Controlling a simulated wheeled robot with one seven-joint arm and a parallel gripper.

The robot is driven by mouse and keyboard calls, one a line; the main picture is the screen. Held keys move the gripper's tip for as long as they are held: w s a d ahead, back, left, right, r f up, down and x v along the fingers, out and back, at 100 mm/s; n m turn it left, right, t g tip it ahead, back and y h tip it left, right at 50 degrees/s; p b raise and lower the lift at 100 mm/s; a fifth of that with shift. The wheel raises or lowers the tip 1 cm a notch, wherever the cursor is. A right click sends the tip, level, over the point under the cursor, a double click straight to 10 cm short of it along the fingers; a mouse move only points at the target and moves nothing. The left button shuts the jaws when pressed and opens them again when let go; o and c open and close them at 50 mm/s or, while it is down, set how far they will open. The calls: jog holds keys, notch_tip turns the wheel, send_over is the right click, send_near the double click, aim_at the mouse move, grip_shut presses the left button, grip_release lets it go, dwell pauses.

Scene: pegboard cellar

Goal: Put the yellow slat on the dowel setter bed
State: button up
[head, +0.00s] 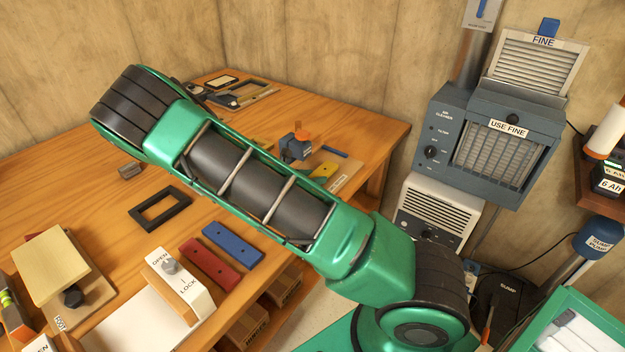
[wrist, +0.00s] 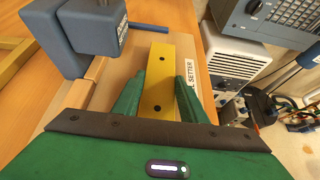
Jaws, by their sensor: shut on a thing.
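The yellow slat (wrist: 159,84), with dark holes along it, lies between the green fingers of my gripper (wrist: 167,66), which is shut on it. In the wrist view it is over the wooden bed of the dowel setter (wrist: 93,28), a blue-grey block beside it; I cannot tell whether it touches the bed. A white label reading "SETTER" (wrist: 190,84) is on the bed to the right.
On the wooden bench (head: 120,225) a blue slat (head: 233,245) and a red slat (head: 209,267) lie near the front edge. A black frame (head: 143,222) and a white OPEN/LOCK fixture (head: 190,292) are further left. A blue rod (head: 334,152) lies behind the setter.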

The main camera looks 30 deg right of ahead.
jog(key=shift+f, duration=0.35)
jog(key=o, duration=1.2)
jog(key=v, duration=1.2)
jog(key=s+d+r+m+g+y, duration=0.3)
jog(key=s+d+m, duration=0.1)
jog(key=s+m, duration=0.3)
jog(key=s+d+r+m+g+y, duration=0.2)
jog(key=s+d+m+y, duration=0.1)
jog(key=s+m, duration=0.35)
jog(key=s+r+m+y, duration=0.2)
jog(key=s+r+m, duration=0.2)
jog(key=s+m, duration=0.1)
jog(key=s+a+r+m+y, duration=0.1)
jog(key=s+r+m, duration=0.3)
jog(key=s, duration=0.4)
jog(key=s+a+r+m+y, duration=0.1)
jog(key=s+r+m+y, duration=0.1)
jog(key=s+r+m, duration=0.2)
jog(key=shift+s+r+m+t+y, duration=0.2)
jog(key=shift+s+m+t+y, duration=0.15)
jog(key=shift+s+m, duration=0.7)
